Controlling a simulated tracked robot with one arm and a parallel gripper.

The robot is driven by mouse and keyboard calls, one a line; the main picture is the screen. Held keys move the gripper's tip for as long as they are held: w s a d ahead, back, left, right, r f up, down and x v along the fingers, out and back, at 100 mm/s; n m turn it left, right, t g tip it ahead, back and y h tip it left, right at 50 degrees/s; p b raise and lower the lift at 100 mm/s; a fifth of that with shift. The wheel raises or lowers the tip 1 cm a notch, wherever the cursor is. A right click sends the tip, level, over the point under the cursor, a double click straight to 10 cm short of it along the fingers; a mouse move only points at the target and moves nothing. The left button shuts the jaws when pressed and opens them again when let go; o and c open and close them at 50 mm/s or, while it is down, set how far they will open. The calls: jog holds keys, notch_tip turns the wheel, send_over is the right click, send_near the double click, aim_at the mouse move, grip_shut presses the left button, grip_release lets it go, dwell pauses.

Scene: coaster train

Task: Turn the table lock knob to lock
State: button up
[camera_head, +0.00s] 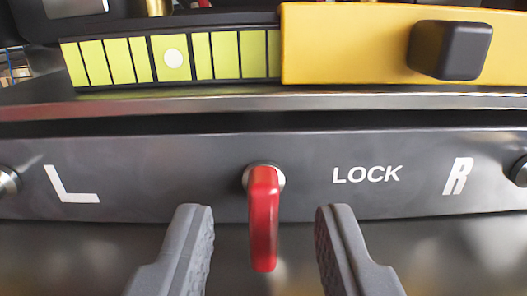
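The table lock knob is a red lever (263,222) on a round silver hub, fixed to a dark metal panel (215,160). It points straight down. The white word LOCK (367,175) is on the panel to its right. My gripper (263,240) is open, with one grey finger on each side of the lever's lower part. Gaps show between the lever and both fingers. I cannot tell how far the fingertips are from the panel in depth.
Above are a ledge, a yellow-green segmented strip (117,60) with a white dot, and a yellow block (345,45) with a black knob (450,50).

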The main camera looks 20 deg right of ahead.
aim_at(262, 218)
jog(key=shift+x, duration=1.85)
jog(key=shift+c, duration=0.3)
grip_shut()
